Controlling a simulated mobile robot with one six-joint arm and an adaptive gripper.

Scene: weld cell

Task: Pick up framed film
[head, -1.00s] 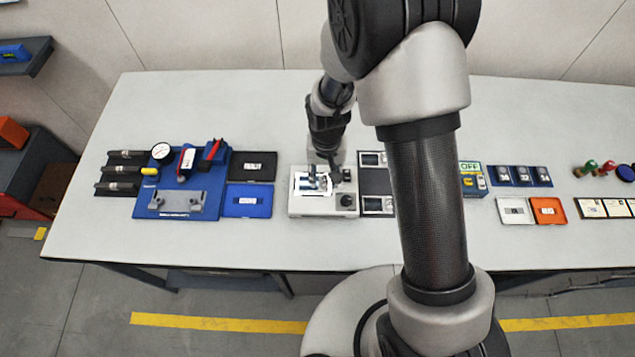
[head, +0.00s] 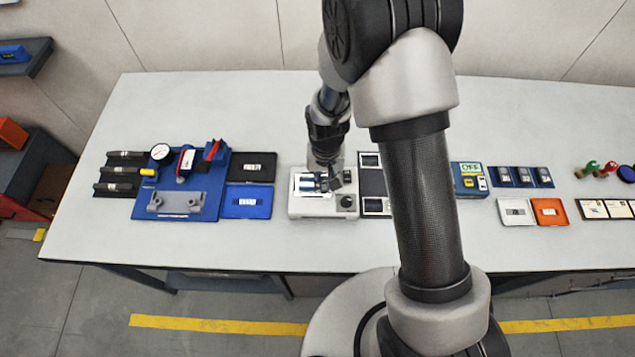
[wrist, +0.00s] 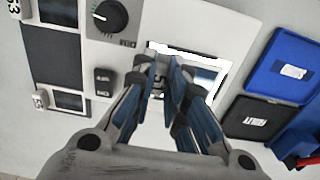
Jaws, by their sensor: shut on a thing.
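The framed film (wrist: 207,77), a small dark bluish window in a grey frame, is over the lit white panel of a light box (wrist: 120,50). In the head view the light box (head: 318,209) stands near the middle of the bench. My gripper (wrist: 161,68) is over the panel, its fingers close together on the frame's near edge and shut on it. In the head view my gripper (head: 328,182) hides part of the panel. The fingers cover part of the film, and I cannot tell whether it touches the panel.
A dark tray (head: 372,184) with more framed films is just right of the light box. Black (head: 250,168) and blue (head: 246,203) trays and a blue gauge fixture (head: 167,204) are to the left. The bench (head: 250,110) is clear behind.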

